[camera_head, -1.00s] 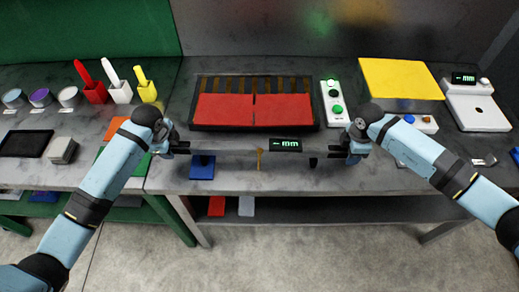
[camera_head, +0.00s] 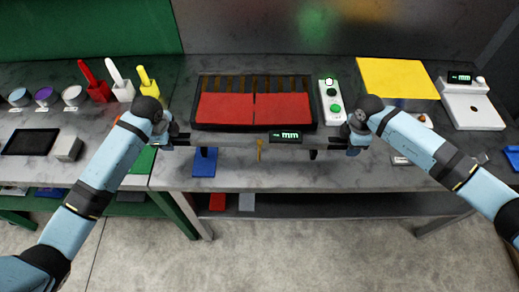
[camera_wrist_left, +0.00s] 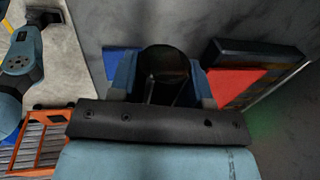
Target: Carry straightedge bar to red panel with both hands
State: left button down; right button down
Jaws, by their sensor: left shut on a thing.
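The straightedge bar (camera_head: 222,141) is a long thin grey bar, held crosswise and level just in front of the red panel (camera_head: 282,107). The red panel has two halves in a dark frame. My left gripper (camera_head: 180,139) is shut on the bar's left end, and my right gripper (camera_head: 342,142) is at its right end, seemingly shut on it. In the left wrist view my left gripper's blue fingers (camera_wrist_left: 165,90) show, but what lies between them is dark. Part of the red panel (camera_wrist_left: 232,84) shows to their right.
A small display reading "mm" (camera_head: 285,136) is at the bar's middle. A control box with green buttons (camera_head: 331,102) stands right of the panel. A blue pad (camera_head: 204,163) lies near the table's front edge. A yellow plate (camera_head: 397,78) is at the back right.

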pick_arm(q)
jog(key=shift+r, duration=0.3)
pick_arm(e)
jog(key=shift+r, duration=0.3)
